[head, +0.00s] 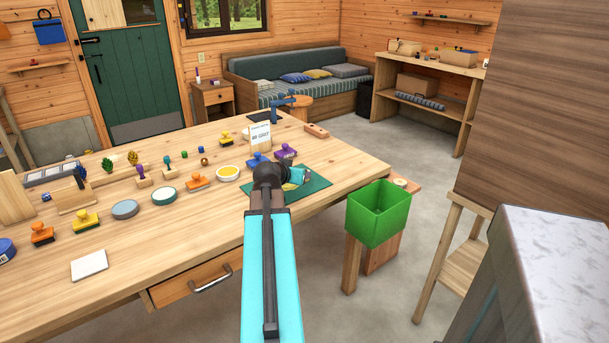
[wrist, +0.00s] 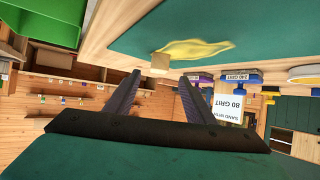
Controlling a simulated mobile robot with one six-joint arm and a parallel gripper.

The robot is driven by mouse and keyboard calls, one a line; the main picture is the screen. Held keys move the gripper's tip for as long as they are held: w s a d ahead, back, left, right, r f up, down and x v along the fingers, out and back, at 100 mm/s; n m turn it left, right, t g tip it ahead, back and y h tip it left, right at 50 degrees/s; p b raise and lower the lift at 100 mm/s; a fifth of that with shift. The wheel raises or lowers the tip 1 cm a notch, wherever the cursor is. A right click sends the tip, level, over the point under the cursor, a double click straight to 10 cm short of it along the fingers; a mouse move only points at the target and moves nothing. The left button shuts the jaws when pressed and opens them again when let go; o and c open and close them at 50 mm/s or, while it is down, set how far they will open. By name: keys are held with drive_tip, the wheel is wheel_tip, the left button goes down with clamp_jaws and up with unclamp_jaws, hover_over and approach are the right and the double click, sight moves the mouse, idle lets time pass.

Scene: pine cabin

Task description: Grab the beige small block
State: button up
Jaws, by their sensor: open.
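The beige small block (wrist: 159,63) shows in the wrist view at the edge of a yellow cloth-like piece (wrist: 195,50), by the green mat (wrist: 130,35). My gripper (wrist: 160,76) is open and empty, with its dark fingers on either side of the block in the picture. A gap to the block seems to remain, but its size is hard to judge. In the head view my arm reaches over the green mat (head: 318,188) near the table's right end. A bit of the yellow piece (head: 289,187) shows there; I cannot make out the block.
A "80 GRIT" card (head: 261,137) stands behind the mat, near a purple-handled block (head: 286,151). A green bin (head: 378,213) stands beyond the table's right edge.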

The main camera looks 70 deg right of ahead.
drive_tip(key=shift+x, duration=1.25)
drive_tip(key=shift+s+p+x, duration=0.15)
drive_tip(key=shift+x, duration=1.15)
drive_tip(key=shift+s+p+x, duration=0.1)
drive_tip(key=shift+p+x, duration=0.05)
drive_tip(key=shift+x, duration=1.15)
drive_tip(key=c, duration=1.1)
drive_tip(key=shift+r, duration=0.15)
drive_tip(key=shift+c, duration=0.2)
drive_tip(key=shift+r, duration=4.9)
